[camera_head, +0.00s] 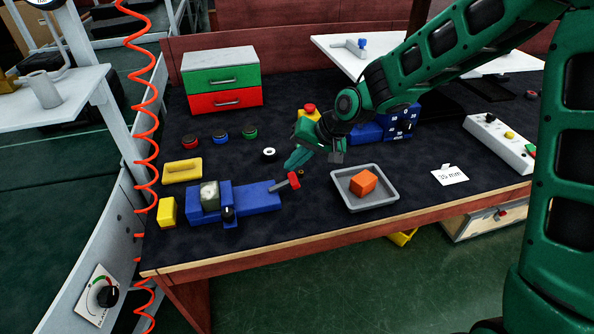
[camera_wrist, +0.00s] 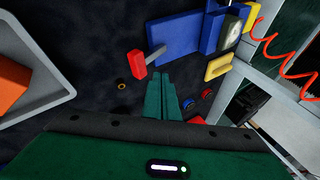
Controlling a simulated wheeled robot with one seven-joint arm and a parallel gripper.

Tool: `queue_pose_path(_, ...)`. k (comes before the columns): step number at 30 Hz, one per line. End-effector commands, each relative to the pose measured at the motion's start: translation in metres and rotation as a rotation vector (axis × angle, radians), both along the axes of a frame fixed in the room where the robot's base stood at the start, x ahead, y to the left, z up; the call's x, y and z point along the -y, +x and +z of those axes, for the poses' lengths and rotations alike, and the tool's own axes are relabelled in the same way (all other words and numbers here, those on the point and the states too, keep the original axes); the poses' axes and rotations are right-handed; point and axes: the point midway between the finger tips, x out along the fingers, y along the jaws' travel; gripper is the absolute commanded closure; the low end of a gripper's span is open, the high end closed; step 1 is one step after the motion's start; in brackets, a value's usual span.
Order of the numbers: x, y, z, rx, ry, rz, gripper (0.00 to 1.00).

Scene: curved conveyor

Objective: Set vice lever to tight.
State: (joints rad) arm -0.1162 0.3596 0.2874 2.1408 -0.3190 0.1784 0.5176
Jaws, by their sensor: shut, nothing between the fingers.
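The blue vice (camera_head: 250,198) lies on the dark bench top, left of centre, with a grey-green block (camera_head: 210,195) at its left part. Its lever (camera_head: 286,183) has a grey rod and a red handle, and sticks out from the vice's right end. In the wrist view the red handle (camera_wrist: 138,65) and the blue vice body (camera_wrist: 180,35) show near the top. My gripper (camera_head: 292,163) is shut and empty, just above and behind the red handle, apart from it as far as I can tell. Its green fingers (camera_wrist: 162,90) point toward the vice's lever end.
A grey tray (camera_head: 345,202) with an orange block (camera_head: 363,183) stands right of the lever. A small brass ring (camera_wrist: 121,86) lies near the lever. Red, blue and green round pieces (camera_head: 220,136) and a drawer box (camera_head: 222,80) are behind.

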Motion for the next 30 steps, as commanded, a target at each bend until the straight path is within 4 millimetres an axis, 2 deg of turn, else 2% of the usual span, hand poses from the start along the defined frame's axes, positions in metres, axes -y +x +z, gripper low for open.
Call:
queue_pose_path(1,0.011,0.0,0.009,0.005,-0.001,-0.006,1.0)
queue_pose_path(6,0.034,-0.007,0.036,0.007,0.002,-0.004,1.0)
queue_pose_path(13,0.057,-0.014,0.062,0.007,0.005,-0.001,1.0)
queue_pose_path(19,0.067,-0.016,0.07,0.007,0.005,-0.002,1.0)
queue_pose_path(30,0.069,-0.017,0.071,0.007,0.002,-0.002,1.0)
